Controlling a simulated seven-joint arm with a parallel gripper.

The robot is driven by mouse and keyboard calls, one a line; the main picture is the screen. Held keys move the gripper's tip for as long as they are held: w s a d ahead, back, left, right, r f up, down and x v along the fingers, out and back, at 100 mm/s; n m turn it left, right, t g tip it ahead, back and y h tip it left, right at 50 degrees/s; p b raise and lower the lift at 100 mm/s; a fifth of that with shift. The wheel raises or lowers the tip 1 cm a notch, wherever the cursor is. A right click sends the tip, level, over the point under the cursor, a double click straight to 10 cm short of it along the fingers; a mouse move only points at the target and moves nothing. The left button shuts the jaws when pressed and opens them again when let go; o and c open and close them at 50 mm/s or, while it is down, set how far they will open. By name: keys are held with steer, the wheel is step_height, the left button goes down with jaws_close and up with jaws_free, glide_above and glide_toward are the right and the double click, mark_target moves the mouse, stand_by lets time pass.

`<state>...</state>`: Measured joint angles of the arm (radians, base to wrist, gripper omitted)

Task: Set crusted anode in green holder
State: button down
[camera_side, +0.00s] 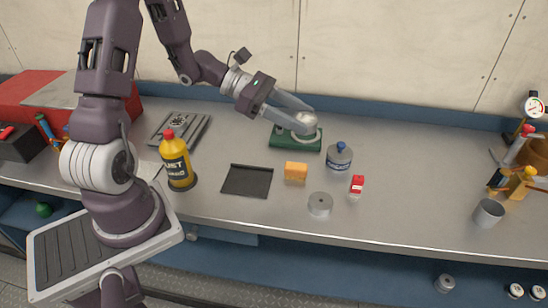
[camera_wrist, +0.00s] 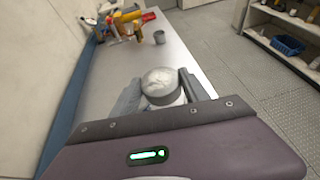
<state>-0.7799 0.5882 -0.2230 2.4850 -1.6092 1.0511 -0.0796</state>
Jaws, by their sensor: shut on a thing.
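My gripper (camera_side: 302,124) is shut on the crusted anode (camera_side: 306,117), a short grey round piece with a white crusty top. In the wrist view the crusted anode (camera_wrist: 160,82) sits between the two fingertips (camera_wrist: 160,90), white face showing. The green holder (camera_side: 283,142) lies on the bench directly below the anode in the side view. The fingers and anode hide part of the holder, and I cannot tell whether the anode touches it. A second grey disc (camera_side: 320,205), with a plain top and small centre hole, stands near the bench's front.
An orange block (camera_side: 295,171), a blue-capped bottle (camera_side: 339,160) and a small red-and-white item (camera_side: 357,186) stand in front of the holder. A black tray (camera_side: 246,181) and yellow bottle (camera_side: 176,163) are to the left. The bench (camera_side: 420,185) is clear towards the grey cup (camera_side: 488,213).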

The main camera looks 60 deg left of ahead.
steer(key=s+d+f+m+g+h, duration=0.2)
steer(key=s+d+m+g+h, duration=0.1)
steer(key=s+d+m+g, duration=0.8)
steer(key=s+a+f+m+g+y, duration=0.2)
steer(key=s+a+m+g+y, duration=0.1)
steer(key=s+m+g+y, duration=0.3)
steer(key=s+a+f+m+g+y, duration=0.2)
steer(key=s+a+m+g+y, duration=0.1)
steer(key=s+m+g+y, duration=0.25)
steer(key=a+m+y, duration=0.5)
steer(key=m, duration=0.1)
step_height(320, 180, up, 6)
steer(key=m+t+y, duration=1.1)
steer(key=m+t, duration=0.3)
steer(key=m, duration=0.1)
glide_above(248, 161)
step_height(248, 161, down, 16)
steer(key=shift+f, duration=0.15)
steer(key=shift+f+h, duration=0.25)
steer(key=shift+f, duration=0.05)
